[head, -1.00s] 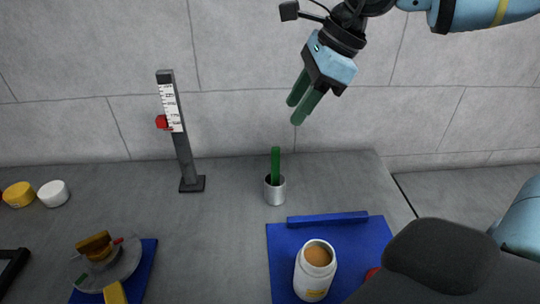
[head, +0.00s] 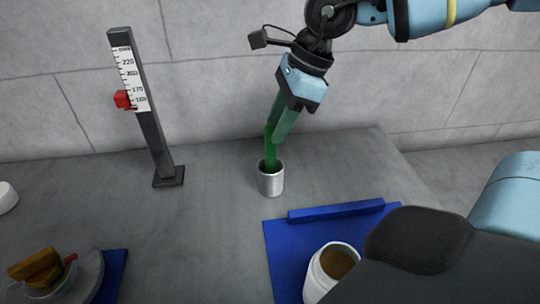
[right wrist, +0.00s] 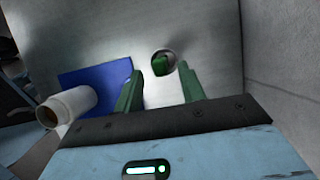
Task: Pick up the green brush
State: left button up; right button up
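The green brush (head: 271,160) stands upright in a small silver metal cup (head: 270,184) on the grey bench. Its handle sticks up out of the cup. My right gripper (head: 275,136) points down from above with its green fingers close to the top of the handle. In the right wrist view the fingers are apart, and the brush top (right wrist: 160,65) shows beyond them, between the tips. I see no grip on it. The brush's lower end is hidden inside the cup. My left gripper is not in view.
A dark stand with a scale and red slider (head: 150,120) rises left of the cup. A blue mat (head: 285,235) with a raised blue bar (head: 335,211) and a white open jar (head: 325,275) lies in front. A wall (head: 210,60) stands behind.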

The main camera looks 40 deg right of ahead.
send_over(267, 170)
jog(key=shift+w+d+f, duration=0.15)
jog(key=shift+f, duration=1.05)
jog(key=shift+w+d+f, duration=0.1)
jog(key=shift+w+f, duration=0.05)
jog(key=shift+f, duration=1)
jog(key=shift+c, duration=0.3)
grip_shut()
